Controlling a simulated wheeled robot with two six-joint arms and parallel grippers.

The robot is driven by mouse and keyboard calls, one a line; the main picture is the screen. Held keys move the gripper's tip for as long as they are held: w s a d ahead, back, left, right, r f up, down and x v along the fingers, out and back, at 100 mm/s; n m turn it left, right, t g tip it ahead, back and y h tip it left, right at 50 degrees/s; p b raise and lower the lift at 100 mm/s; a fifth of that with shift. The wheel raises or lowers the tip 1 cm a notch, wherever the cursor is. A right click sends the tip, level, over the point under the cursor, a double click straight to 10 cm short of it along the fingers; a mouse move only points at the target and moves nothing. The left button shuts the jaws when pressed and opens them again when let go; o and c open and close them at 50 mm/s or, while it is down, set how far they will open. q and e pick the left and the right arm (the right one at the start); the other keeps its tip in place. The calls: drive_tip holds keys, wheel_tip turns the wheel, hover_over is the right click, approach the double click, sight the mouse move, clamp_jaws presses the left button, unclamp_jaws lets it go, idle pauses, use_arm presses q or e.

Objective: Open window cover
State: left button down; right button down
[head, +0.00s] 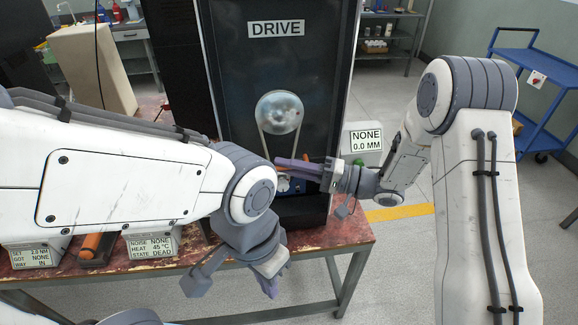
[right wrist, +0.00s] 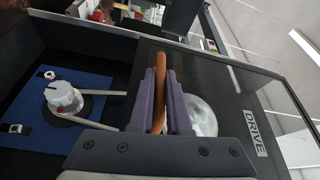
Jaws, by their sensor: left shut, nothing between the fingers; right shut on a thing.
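The window cover (head: 316,95) is a dark see-through panel on the front of the cabinet marked DRIVE; it also shows in the right wrist view (right wrist: 225,95). My right gripper (head: 288,164) is at its lower edge, shut on an orange-brown bar handle (right wrist: 160,80). A large pale pulley (head: 279,112) with a belt shows behind the panel. Below the handle, a blue plate with a small white pulley (right wrist: 63,98) shows without glass in front. My left gripper (head: 272,285) is shut and empty, low before the bench's front edge.
The red worn bench top (head: 190,262) carries small label boxes, including one reading STATE DEAD (head: 151,247), and an orange-handled tool (head: 96,246). A box reading NONE 0.0 MM (head: 366,140) stands right of the cabinet. A blue cart (head: 535,85) is at far right.

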wheel_tip(320, 180, up, 15)
drive_tip(key=p, duration=1.1)
drive_tip(key=shift+f, duration=0.1)
drive_tip(key=c, duration=0.9)
unclamp_jaws()
drive_tip(key=shift+f, duration=0.1)
drive_tip(key=shift+d, duration=0.15)
drive_tip(key=b, duration=0.3)
approach(289, 109)
drive_tip(key=s+r, duration=0.2)
drive_tip(key=s, duration=0.1)
drive_tip(key=shift+s+d, duration=0.25)
